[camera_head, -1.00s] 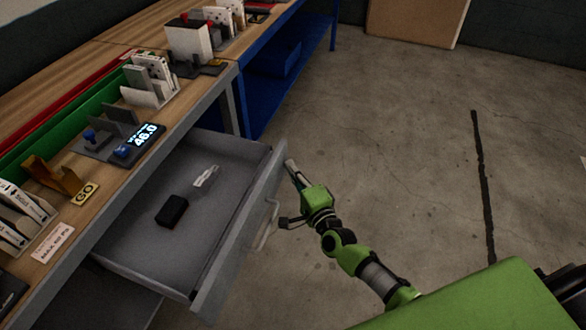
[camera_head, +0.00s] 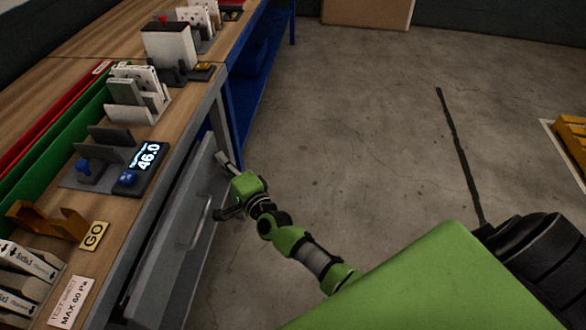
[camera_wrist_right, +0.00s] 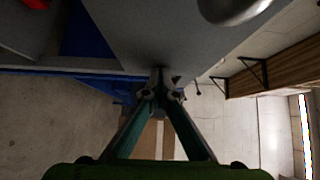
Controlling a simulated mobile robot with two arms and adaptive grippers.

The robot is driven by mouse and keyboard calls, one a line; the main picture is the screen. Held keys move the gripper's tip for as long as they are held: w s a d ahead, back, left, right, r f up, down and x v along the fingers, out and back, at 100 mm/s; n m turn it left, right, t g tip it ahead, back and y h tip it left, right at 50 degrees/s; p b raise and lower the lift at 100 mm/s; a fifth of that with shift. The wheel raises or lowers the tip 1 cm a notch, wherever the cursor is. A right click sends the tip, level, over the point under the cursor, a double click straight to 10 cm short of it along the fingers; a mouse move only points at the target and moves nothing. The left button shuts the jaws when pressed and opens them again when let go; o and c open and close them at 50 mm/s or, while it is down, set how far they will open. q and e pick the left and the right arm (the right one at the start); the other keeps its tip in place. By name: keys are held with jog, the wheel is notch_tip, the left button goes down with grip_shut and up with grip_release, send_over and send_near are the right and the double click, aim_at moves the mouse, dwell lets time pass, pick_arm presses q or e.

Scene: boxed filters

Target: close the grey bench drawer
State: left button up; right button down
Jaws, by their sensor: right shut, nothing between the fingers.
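The grey bench drawer (camera_head: 178,262) sits under the wooden bench top, its front close to the bench edge with a narrow dark gap behind it. Its inside is hidden from the head view. The curved handle (camera_head: 201,222) is on its front. My right gripper (camera_head: 222,160) is shut and empty, its tips at the far end of the drawer front. In the right wrist view, the shut fingertips (camera_wrist_right: 160,86) are at the grey drawer front (camera_wrist_right: 150,35); firm contact is hard to tell. My left gripper is not in view.
The bench top holds a scale (camera_head: 145,160) reading 46.0, a GO label (camera_head: 94,236), an orange-brown holder (camera_head: 50,218), and green and red bins. A blue bench frame (camera_head: 250,90) stands beyond. The floor to the right is open, with a yellow pallet (camera_head: 573,140) at the far right.

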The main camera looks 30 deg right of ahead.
aim_at(211, 164)
jog(key=w+a, duration=0.2)
jog(key=a, duration=0.1)
jog(key=shift+w+a+b, duration=0.1)
jog(key=shift+w+b, duration=0.15)
jog(key=shift+b, duration=0.1)
jog(key=shift+w+a, duration=0.2)
jog(key=shift+a, duration=0.05)
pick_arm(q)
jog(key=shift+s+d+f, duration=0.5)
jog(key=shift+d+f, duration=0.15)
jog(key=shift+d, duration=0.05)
pick_arm(e)
jog(key=shift+w+a+r, duration=0.2)
jog(key=shift+a, duration=0.1)
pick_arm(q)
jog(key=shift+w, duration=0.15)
